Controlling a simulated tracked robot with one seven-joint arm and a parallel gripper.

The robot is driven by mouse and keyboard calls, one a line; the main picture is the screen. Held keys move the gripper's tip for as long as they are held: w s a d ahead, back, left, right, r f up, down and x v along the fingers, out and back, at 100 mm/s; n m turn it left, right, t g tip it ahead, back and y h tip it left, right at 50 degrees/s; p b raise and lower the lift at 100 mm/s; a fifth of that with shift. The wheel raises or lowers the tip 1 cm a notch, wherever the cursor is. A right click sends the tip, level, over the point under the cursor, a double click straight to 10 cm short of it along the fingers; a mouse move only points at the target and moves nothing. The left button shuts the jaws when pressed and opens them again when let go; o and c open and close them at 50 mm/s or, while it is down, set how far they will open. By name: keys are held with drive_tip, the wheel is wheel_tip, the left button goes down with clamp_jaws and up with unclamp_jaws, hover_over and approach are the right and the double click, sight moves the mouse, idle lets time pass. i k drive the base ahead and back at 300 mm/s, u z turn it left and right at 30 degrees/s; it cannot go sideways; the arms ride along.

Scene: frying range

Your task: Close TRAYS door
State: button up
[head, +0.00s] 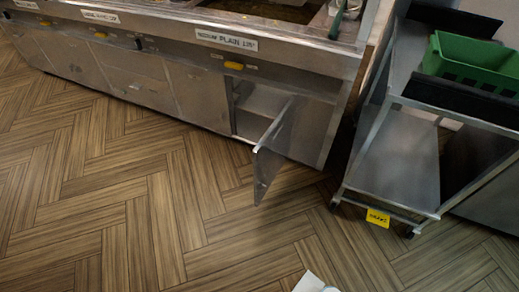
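A metal cabinet door (272,155) stands open under the right end of the steel frying range (150,58). It swings outward toward me over the floor, with its long free edge facing me. Behind it, the dark cabinet opening (252,108) shows a light inner shelf or floor. No TRAYS lettering can be read on the door. My gripper is not visible. A small white shape at the bottom edge may be part of my arm, and it is well apart from the door.
A metal trolley (395,165) with wheels stands right of the door. The wooden floor (150,215) before the range is clear.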

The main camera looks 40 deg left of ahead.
sight(269, 155)
drive_tip(key=u, duration=0.05)
drive_tip(key=i, duration=0.15)
drive_tip(key=u, duration=1.75)
drive_tip(key=i, duration=0.35)
drive_tip(key=u, duration=0.45)
drive_tip(key=i, duration=0.75)
drive_tip(key=z, duration=1.5)
drive_tip(key=k, duration=0.3)
drive_tip(key=z, duration=0.15)
